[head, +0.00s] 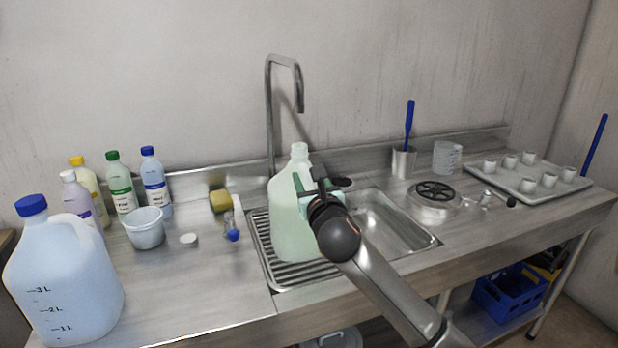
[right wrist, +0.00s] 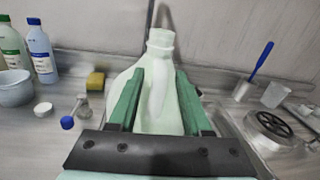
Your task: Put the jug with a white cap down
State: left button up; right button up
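The jug with a white cap (head: 287,226) is a pale green, translucent jug with a whitish top. It stands upright at the ribbed drainer left of the sink basin; whether its base touches the ribs is hard to tell. My right gripper (head: 318,188) is at the jug's handle side. In the right wrist view, its green fingers (right wrist: 160,92) lie on both sides of the handle of the jug (right wrist: 158,62) and look closed on it. The fingers hide part of the jug's body. My left gripper is not in view.
A large blue-capped jug (head: 66,285) stands at the front left. Several bottles (head: 121,190), a white bucket (head: 145,230), a loose white cap (head: 189,240) and a sponge (head: 220,201) are left of the drainer. The tap (head: 270,115) rises behind. Bare counter (head: 205,295) lies front left of the drainer.

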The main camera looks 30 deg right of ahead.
jog(key=shift+r, duration=0.6)
jog(key=v, duration=1.2)
dwell(0.8)
